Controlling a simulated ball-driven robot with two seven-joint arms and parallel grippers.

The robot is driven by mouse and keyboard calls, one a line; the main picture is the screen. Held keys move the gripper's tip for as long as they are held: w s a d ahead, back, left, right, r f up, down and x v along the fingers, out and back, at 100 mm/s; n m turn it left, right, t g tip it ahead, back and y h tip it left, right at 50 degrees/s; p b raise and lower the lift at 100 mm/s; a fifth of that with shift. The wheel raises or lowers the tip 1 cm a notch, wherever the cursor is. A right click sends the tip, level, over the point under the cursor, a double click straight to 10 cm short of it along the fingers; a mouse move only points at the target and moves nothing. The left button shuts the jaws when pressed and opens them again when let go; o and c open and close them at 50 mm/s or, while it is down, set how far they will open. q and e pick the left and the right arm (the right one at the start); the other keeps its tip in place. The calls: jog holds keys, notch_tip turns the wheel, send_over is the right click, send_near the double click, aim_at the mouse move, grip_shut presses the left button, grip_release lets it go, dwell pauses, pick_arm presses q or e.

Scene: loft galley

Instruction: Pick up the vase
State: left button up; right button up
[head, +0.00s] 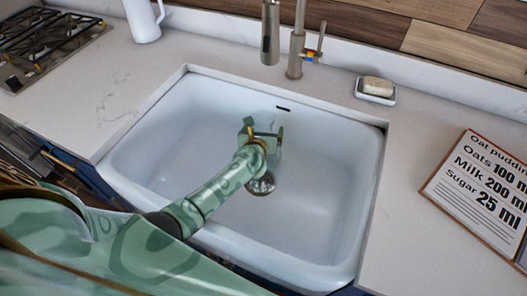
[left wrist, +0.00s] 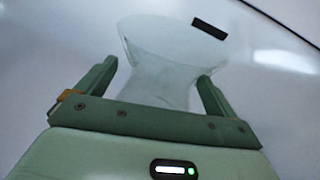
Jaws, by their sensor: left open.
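The vase (left wrist: 170,48) is a clear, pale glass vessel with a wide flared end and a narrower waist. It is inside the white sink (head: 140,150), close to the back wall, and shows only faintly in the head view (head: 266,117) behind my gripper. My left gripper (head: 263,129) reaches down into the sink. In the left wrist view my left gripper (left wrist: 157,80) is open, with one finger on either side of the vase's narrower part. I cannot tell whether the fingers touch the glass. The vase's lower part is hidden by the gripper. My right gripper is not in view.
The sink walls surround the gripper, and the drain (head: 262,184) lies below it. A faucet (head: 297,45) stands behind the sink. A soap dish (head: 376,96) and a recipe board (head: 480,190) are to the right. A white jug (head: 143,20) and gas hob (head: 40,42) are left.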

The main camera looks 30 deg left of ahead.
pick_arm(q)
jog(key=shift+r, duration=0.2)
jog(key=c, duration=1.9)
